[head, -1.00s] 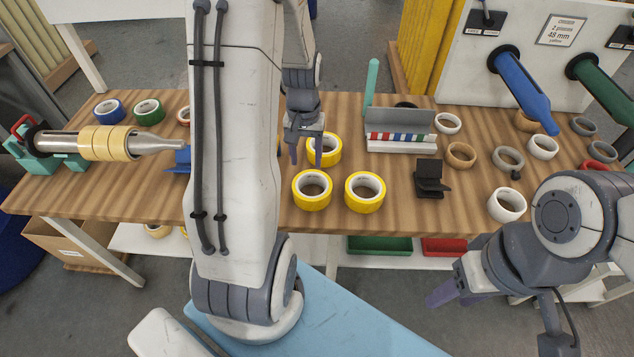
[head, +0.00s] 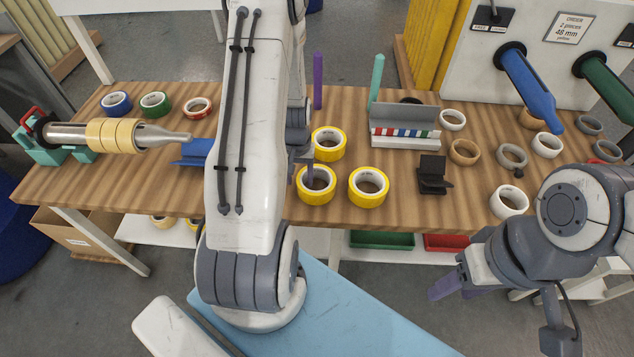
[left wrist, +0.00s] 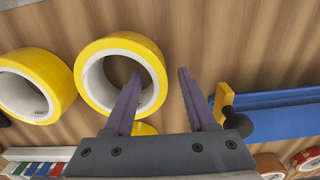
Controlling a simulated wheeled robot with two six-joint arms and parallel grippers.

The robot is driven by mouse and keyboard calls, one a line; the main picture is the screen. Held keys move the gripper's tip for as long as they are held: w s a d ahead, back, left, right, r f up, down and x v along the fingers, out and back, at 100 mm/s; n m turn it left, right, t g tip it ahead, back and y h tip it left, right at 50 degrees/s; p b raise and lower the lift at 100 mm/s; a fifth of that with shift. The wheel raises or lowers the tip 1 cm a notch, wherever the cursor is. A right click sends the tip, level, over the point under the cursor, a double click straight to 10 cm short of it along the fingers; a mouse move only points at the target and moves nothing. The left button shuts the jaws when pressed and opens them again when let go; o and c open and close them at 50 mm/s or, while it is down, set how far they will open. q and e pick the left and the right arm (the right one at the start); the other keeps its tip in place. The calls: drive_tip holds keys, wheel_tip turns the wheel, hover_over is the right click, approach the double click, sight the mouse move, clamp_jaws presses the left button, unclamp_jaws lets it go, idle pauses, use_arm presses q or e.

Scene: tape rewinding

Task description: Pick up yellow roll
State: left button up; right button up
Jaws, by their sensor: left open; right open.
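Three yellow rolls lie flat on the table: a front-left roll (head: 317,196), a front-right roll (head: 369,198) and a back roll (head: 328,152). My left gripper (head: 304,178) is open at the front-left roll. In the left wrist view its fingers (left wrist: 160,72) lie either side of that roll's wall (left wrist: 156,65), one over the hole and one outside; I cannot tell if they touch it. The front-right roll (left wrist: 55,72) is beside it there, and the back roll is mostly hidden. My right gripper (head: 445,288) is open and empty in front of the table.
Several other rolls lie at the right. A spindle (head: 165,137) with tan rolls is at the left.

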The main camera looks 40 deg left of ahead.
use_arm(q)
drive_tip(key=shift+f, duration=0.15)
clamp_jaws()
